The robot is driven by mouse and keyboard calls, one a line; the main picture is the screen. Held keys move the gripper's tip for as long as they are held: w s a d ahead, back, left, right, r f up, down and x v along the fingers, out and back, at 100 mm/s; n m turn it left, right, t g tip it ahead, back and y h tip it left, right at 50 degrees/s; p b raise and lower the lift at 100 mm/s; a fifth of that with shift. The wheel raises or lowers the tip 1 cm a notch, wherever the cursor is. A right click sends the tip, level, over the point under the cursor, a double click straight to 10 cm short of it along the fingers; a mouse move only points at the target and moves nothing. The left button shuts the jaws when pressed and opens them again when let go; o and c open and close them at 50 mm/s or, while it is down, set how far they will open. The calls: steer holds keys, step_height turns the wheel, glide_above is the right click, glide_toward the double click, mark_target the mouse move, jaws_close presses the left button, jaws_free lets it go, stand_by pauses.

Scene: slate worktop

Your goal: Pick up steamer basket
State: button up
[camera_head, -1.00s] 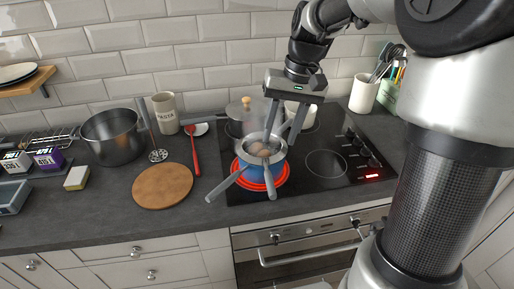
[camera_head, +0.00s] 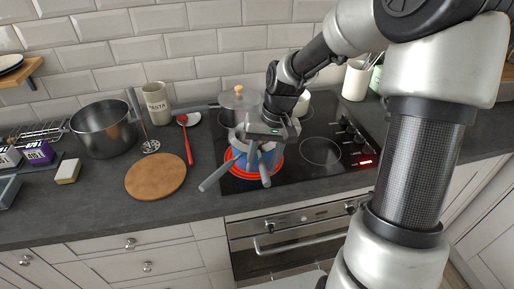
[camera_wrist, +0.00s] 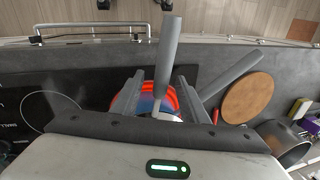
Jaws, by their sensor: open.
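The steamer basket (camera_head: 236,139) is a grey metal insert seated in the top of a blue pot (camera_head: 276,158) on the glowing red burner. My gripper largely covers it in the head view. Two grey handles stick out toward the front, one leaning left (camera_head: 216,172) and one nearly straight forward (camera_head: 265,173). I cannot tell for sure which belongs to the basket. My gripper (camera_head: 262,158) is open and low over the pot. In the wrist view, the straight handle (camera_wrist: 168,60) runs between the two spread fingers (camera_wrist: 157,92).
The other handle (camera_wrist: 236,74) lies just beside my gripper in the wrist view. A lidded pot (camera_head: 239,102) stands close behind. A round wooden board (camera_head: 155,176), a red spoon (camera_head: 188,145) and a large steel pot (camera_head: 103,128) are to the left. The right front burner (camera_head: 320,151) is empty.

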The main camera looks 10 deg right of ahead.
steer(key=shift+f, duration=0.1)
jaws_close()
steer(key=shift+w, duration=0.1)
